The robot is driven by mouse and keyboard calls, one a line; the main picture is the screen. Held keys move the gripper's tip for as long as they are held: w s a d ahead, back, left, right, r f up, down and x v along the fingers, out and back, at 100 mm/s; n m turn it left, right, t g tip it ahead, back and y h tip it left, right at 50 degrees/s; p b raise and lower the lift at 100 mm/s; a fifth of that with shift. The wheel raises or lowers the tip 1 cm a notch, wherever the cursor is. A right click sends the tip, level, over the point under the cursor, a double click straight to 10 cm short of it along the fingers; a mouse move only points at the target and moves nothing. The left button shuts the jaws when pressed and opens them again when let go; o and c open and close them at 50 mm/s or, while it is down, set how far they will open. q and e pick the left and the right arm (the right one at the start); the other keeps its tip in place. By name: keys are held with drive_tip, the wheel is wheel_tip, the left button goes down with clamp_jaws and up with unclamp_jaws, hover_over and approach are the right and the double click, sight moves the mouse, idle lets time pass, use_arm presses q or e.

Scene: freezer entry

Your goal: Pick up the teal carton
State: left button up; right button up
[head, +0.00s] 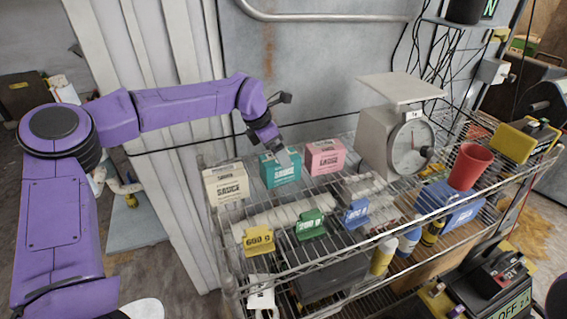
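The teal carton (279,172) stands upright on the wire shelf's top level, between a cream carton and a pink carton. My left gripper (281,154) reaches in from the left and hangs just above the teal carton, with its grey fingers overlapping the carton's upper right part. I cannot tell whether the fingers touch it or how far apart they are. My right gripper is not in view.
The cream carton (227,184) is to the left and the pink carton (325,157) close on the right. A scale (408,143), red cup (469,166) and blue bin (464,214) stand further right.

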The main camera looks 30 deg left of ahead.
use_arm(q)
drive_tip(key=shift+s+d+f+p, duration=0.1)
drive_tip(key=shift+s+f+p, duration=0.05)
drive_tip(key=shift+f+p, duration=0.4)
drive_tip(key=w+f, duration=0.1)
drive_tip(key=w+f+p, duration=0.1)
drive_tip(key=f, duration=0.1)
drive_tip(key=w+f, duration=0.1)
drive_tip(key=f, duration=0.1)
drive_tip(key=shift+d+f+p, duration=0.15)
drive_tip(key=shift+d+p, duration=0.05)
drive_tip(key=shift+p, duration=0.1)
drive_tip(key=shift+f, duration=0.1)
drive_tip(key=shift+s+r, duration=0.25)
drive_tip(key=shift+s, duration=0.15)
drive_tip(key=shift+w+f, duration=0.25)
drive_tip(key=shift+f, duration=0.05)
drive_tip(key=shift+f+b, duration=0.1)
drive_tip(key=shift+b, duration=0.2)
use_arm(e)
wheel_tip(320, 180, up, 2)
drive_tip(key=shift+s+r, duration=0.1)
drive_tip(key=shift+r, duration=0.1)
use_arm(q)
drive_tip(key=shift+s, duration=0.15)
drive_tip(key=c, duration=1.6)
